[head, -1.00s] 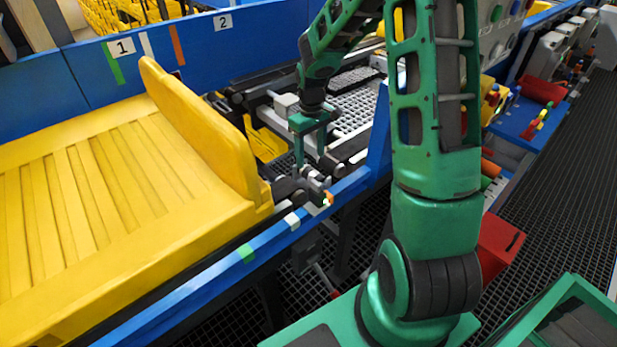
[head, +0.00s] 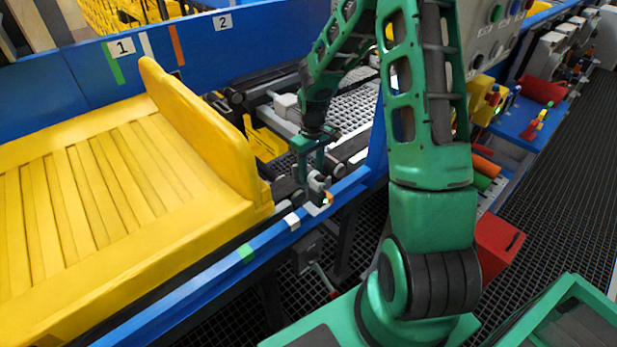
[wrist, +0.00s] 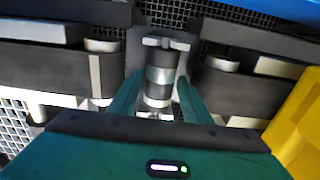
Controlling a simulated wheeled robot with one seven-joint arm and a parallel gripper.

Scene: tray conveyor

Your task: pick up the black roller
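In the wrist view a short dark roller (wrist: 161,75) with a pale metallic band sits between two dark blocks, below a light T-shaped fitting. The two green fingers of my gripper (wrist: 159,100) point at it, one on each side. They look apart, with a gap on the left; whether the right finger touches is unclear. In the head view my gripper (head: 308,178) is low at the blue rail, just right of the yellow tray's end. The roller is too small and covered there to make out clearly.
The large yellow tray (head: 95,190) stands left of my gripper; its yellow edge also shows at right in the wrist view. The blue rail (head: 190,290) runs along the front. A blue back wall (head: 270,40) and a dark grid floor (head: 560,200) are in view.

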